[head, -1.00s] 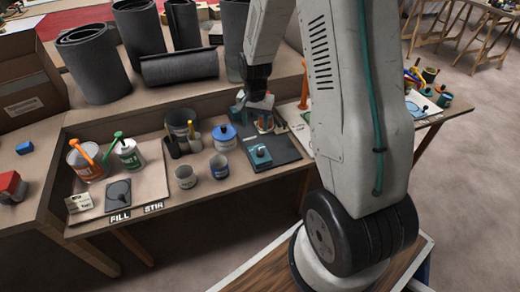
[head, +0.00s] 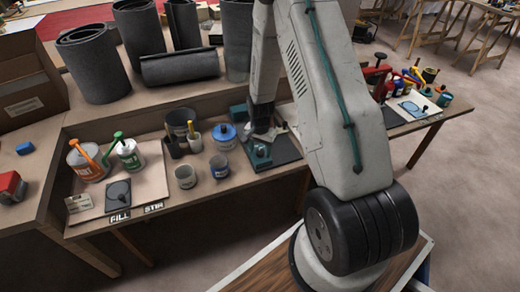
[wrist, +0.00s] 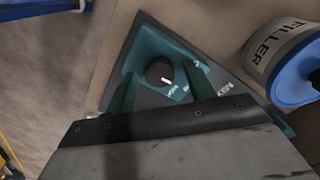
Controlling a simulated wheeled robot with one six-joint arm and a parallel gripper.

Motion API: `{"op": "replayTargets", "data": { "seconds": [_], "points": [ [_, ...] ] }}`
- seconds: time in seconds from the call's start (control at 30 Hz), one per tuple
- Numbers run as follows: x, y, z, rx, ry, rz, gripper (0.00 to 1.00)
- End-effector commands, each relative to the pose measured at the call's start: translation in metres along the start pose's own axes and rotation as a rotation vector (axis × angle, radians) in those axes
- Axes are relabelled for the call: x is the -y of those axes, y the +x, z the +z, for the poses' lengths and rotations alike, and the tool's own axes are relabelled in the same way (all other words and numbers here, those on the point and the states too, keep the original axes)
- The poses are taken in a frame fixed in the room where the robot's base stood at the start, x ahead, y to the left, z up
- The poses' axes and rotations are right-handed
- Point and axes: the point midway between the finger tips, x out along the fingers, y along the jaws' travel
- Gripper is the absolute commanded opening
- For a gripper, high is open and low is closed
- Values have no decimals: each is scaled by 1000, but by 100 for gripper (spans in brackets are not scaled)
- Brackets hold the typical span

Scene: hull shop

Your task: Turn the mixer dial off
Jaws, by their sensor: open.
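The mixer (head: 258,156) is a teal unit on a dark mat on the bench. In the wrist view its teal panel (wrist: 150,45) carries a round black dial (wrist: 158,70) with a white pointer mark at its lower right and small white lettering, too small to read surely. My gripper (wrist: 162,88) is open, its two dark green fingers on either side of the dial, with nothing held. I cannot tell whether the fingers touch the dial. In the head view my gripper (head: 264,134) is low over the mixer, and my arm hides part of it.
A filler can (wrist: 285,55) with a blue lid stands close to the mixer; it also shows in the head view (head: 224,136). Two small cups (head: 186,177) stand to the left. Bare floor lies in front of the bench.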

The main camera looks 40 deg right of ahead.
Motion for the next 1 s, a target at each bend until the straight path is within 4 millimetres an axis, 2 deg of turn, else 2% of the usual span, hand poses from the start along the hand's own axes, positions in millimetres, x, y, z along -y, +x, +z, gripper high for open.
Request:
{"op": "replayTargets", "data": {
  "seconds": [0.2,0.23,0.37,0.4,0.73,1.0],
  "points": [
    [0,0,0,0,0,0,54],
    [0,0,0,0,0,0,48],
    [0,0,0,0,0,0,12],
    [0,0,0,0,0,0,9],
    [0,0,0,0,-36,0,9],
    [0,0,0,0,-194,0,9]
  ]
}}
